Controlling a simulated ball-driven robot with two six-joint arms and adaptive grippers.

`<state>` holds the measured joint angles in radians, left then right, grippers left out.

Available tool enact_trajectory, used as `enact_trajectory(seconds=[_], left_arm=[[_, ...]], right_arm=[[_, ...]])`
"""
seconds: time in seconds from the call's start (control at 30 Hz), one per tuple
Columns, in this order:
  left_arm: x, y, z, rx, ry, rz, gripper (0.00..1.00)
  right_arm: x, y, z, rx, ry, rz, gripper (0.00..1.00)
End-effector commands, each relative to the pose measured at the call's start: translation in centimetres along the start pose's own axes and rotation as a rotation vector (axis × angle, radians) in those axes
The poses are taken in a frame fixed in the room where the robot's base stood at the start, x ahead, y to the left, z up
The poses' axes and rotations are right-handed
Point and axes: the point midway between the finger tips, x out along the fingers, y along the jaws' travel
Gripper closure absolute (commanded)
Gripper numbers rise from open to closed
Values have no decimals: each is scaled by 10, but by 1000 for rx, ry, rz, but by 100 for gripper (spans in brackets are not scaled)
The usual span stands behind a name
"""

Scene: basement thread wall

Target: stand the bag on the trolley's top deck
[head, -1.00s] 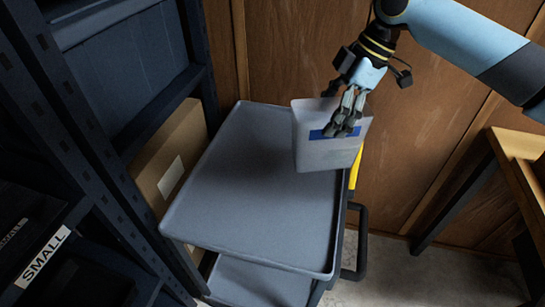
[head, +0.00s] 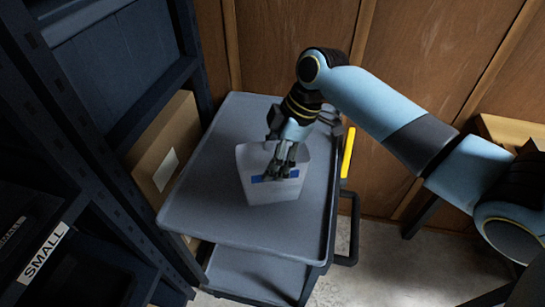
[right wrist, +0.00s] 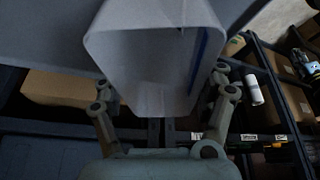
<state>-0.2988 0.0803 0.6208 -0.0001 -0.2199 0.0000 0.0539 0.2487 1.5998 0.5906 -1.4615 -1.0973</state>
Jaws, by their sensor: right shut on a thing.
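The bag (head: 272,188) is pale grey-white with a blue band, and it looks upright over the middle of the trolley's top deck (head: 215,190). I cannot tell whether its base touches the deck. My right gripper (head: 281,168) is shut on the bag at its upper part. In the right wrist view the bag (right wrist: 155,65) sits between the two fingers of the right gripper (right wrist: 160,105), with its inside showing. My left gripper is not in view.
A dark blue shelf rack (head: 75,175) with a cardboard box (head: 165,150) stands close along the trolley's left side. A yellow object (head: 347,152) and the dark handle (head: 350,228) are at its right. A wooden wall stands behind.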

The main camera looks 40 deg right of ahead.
Motion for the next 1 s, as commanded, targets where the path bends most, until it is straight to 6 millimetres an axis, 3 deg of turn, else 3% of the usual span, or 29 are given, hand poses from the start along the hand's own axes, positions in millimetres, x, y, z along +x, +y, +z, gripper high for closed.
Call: enact_trajectory(seconds=[0.37, 0.4, 0.6, 0.87, 1.0], left_arm=[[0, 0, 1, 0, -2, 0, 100], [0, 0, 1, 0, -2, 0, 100], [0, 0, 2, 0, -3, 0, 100], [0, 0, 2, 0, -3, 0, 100], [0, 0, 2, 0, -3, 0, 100]], right_arm=[[8, 0, 3, -1, 1, 1, 52], [8, 0, 3, -1, 1, 1, 25], [8, 0, 3, -1, 1, 1, 0], [7, 0, 3, -1, 1, 1, 0], [-3, 1, 4, -2, 0, 3, 0]])
